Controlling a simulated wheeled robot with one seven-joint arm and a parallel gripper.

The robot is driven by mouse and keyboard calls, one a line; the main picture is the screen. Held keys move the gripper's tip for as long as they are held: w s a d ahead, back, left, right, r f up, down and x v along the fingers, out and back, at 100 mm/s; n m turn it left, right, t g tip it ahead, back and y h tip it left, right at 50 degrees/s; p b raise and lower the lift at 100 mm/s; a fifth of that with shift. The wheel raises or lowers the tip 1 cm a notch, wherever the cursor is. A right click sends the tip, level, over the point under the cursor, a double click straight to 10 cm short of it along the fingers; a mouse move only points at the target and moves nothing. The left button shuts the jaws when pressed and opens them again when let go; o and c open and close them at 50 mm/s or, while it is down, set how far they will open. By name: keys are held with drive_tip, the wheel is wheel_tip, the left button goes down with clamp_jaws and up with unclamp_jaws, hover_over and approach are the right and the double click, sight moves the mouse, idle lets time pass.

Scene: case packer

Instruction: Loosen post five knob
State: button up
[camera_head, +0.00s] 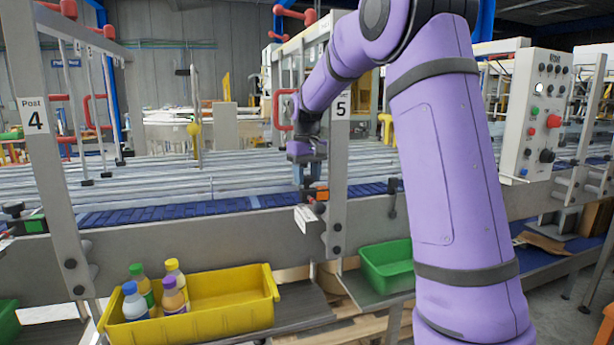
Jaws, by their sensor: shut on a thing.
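Post five (340,150) is a grey upright with a white "5" label, just right of my gripper. My gripper (308,180) points down beside the post at the conveyor's near rail. Its jaws are shut on the post five knob (319,194), a small dark and orange piece at the rail. The jaws hide part of the knob, and how far it is turned cannot be told. A white tag (305,218) hangs just below, tilted.
My purple arm covers the middle right. A yellow bin (235,318) with several bottles and a green bin (385,268) sit below the rail (200,255). Post four (45,160) stands left. A control box (535,115) with a red button stands right. The blue belt (170,212) is bare.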

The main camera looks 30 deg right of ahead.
sight(307, 177)
drive_tip(key=o, duration=0.9)
drive_tip(key=shift+o, duration=0.2)
wheel_tip(307, 177, up, 11)
